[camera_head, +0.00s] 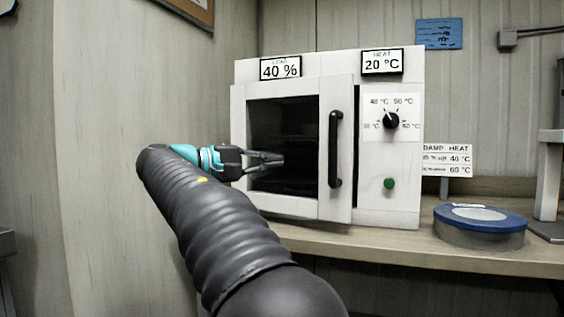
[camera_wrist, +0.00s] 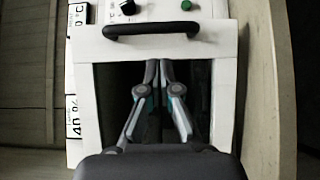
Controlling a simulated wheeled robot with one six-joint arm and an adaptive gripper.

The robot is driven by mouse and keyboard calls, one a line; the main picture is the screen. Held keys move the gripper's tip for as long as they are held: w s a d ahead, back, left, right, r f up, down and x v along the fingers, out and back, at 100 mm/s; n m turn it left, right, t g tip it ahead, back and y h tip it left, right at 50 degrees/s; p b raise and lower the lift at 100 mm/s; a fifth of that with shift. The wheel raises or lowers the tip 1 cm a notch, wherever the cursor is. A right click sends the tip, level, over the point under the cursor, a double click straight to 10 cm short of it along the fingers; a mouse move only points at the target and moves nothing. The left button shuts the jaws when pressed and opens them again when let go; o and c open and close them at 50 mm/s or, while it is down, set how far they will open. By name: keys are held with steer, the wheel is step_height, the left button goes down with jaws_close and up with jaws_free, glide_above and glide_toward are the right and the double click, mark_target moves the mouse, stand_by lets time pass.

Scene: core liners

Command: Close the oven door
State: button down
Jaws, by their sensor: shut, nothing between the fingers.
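The white oven (camera_head: 405,205) stands on a wooden bench. Its door (camera_head: 335,90) has a white frame, a dark window (camera_head: 290,120) and a black upright handle (camera_head: 335,148) near its right edge. A dark gap shows along the door's right edge, so the door looks slightly ajar. My gripper (camera_head: 282,160) is in front of the dark window, left of the handle. In the wrist view my gripper (camera_wrist: 159,62) has its fingertips together and empty, beside the handle (camera_wrist: 150,30) and over the window. I cannot tell whether the tips touch the door.
A round blue-topped container (camera_head: 480,226) sits on the bench (camera_head: 400,250) right of the oven. The oven front has a black knob (camera_head: 391,120) and a green button (camera_head: 389,183). A wall (camera_head: 120,90) stands close on the left. A pale stand (camera_head: 549,175) is at far right.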

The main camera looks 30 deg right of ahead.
mark_target(329, 159)
steer(key=d, duration=0.8)
steer(key=s+d, duration=0.1)
steer(key=d, duration=0.3)
steer(key=shift+d, duration=0.15)
steer(key=shift+w, duration=0.1)
